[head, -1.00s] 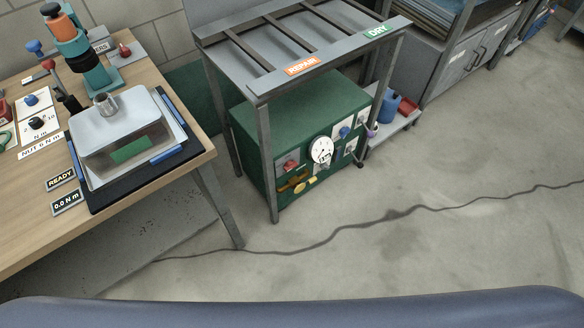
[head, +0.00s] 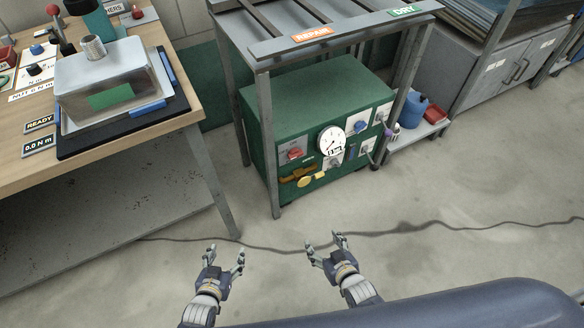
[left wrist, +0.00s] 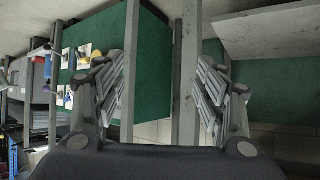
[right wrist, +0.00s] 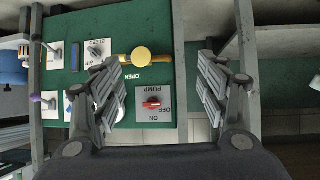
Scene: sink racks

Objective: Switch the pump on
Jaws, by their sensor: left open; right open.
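The pump switch (right wrist: 152,103) is a red knob on a grey plate, lettered PUMP, ON and OFF, upside down in the right wrist view. In the head view the red knob (head: 294,153) sits at the upper left of the green cabinet's front (head: 262,160). I cannot tell which mark it points to. My right gripper (head: 322,242) is open and empty, in front of and below the cabinet; in its wrist view the switch shows between the fingers, some way off. My left gripper (head: 225,250) is open and empty, further left, facing the rack leg.
A rack (head: 262,50) labelled REPAIR and DRY stands over the cabinet, its front leg (head: 268,150) close beside the switch. The front also carries a gauge (head: 332,140), a yellow-handled valve (head: 312,180) and other controls. A workbench (head: 180,125) stands left.

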